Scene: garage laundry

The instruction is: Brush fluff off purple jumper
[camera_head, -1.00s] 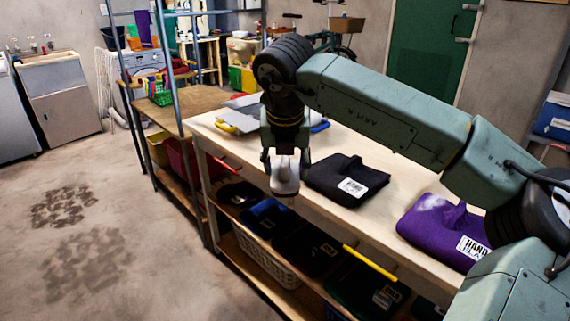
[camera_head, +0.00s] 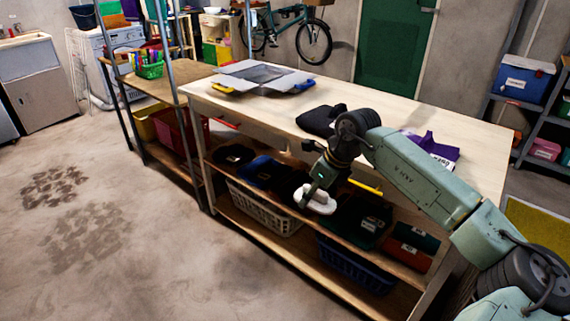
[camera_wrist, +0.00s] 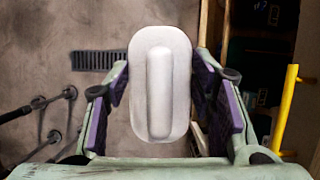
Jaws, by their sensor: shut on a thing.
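The purple jumper (camera_head: 434,148) lies on the wooden worktop (camera_head: 465,128), partly hidden behind my arm, with part of a white label showing. The fluff on it cannot be made out now. My gripper (camera_head: 316,190) is in front of the table's front edge, below worktop height, left of the jumper and apart from it. It is shut on a white oval brush (camera_head: 318,205). In the wrist view the brush (camera_wrist: 160,85) sits between the purple-padded fingers of my gripper (camera_wrist: 160,100), its raised ridge facing the camera.
A folded black garment (camera_head: 318,120) lies on the worktop left of the jumper. A grey tray with yellow and blue handles (camera_head: 262,76) is at the far left. Shelves below hold several folded clothes and a cream basket (camera_head: 262,208). A yellow handle (camera_head: 366,188) juts from the table front. Floor in front is clear.

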